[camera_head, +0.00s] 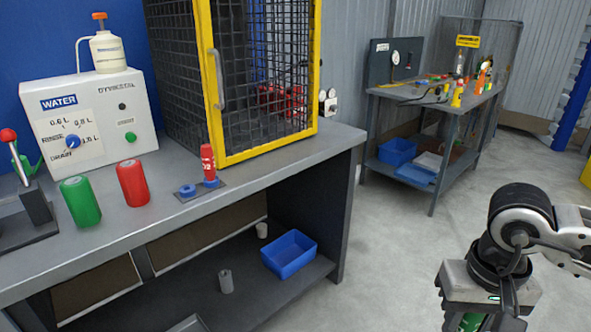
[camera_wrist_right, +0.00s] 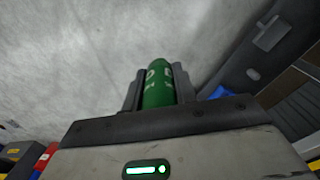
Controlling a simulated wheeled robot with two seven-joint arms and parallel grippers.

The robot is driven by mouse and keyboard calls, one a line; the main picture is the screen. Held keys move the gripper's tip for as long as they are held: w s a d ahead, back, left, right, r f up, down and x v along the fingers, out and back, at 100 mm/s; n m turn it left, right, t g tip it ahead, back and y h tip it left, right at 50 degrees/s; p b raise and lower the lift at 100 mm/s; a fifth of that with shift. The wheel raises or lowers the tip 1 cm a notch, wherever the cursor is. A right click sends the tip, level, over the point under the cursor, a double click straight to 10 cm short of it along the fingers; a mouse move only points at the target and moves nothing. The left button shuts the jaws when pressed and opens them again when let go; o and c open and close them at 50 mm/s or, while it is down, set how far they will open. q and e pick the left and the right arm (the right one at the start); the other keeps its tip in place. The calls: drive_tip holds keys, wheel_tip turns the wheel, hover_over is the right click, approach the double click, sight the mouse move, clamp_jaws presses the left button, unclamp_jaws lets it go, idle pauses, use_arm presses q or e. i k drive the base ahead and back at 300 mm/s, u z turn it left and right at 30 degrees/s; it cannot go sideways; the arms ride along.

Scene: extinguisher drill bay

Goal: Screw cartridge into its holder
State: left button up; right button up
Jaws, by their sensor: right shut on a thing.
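A green cartridge (camera_wrist_right: 158,84) with white lettering is held between the two fingers of my right gripper (camera_wrist_right: 160,92) in the right wrist view. In the head view my right gripper (camera_head: 480,305) is at the lower right, over the floor and away from the bench, and a bit of green shows below it. On the bench a small dark plate (camera_head: 203,190) carries two blue ring holders. The left ring (camera_head: 187,190) is empty. A red cartridge (camera_head: 207,160) stands in the right ring (camera_head: 211,183). My left gripper is out of view.
A green can (camera_head: 80,200) and a red can (camera_head: 132,183) stand on the bench beside the white WATER box (camera_head: 95,122). A yellow-framed mesh cage (camera_head: 262,80) stands behind the plate. A lower shelf holds a blue bin (camera_head: 289,255). Floor between the benches is clear.

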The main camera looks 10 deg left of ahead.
sight(78, 193)
drive_tip(key=u, duration=1.05)
drive_tip(key=i, duration=0.2)
drive_tip(key=u, duration=0.15)
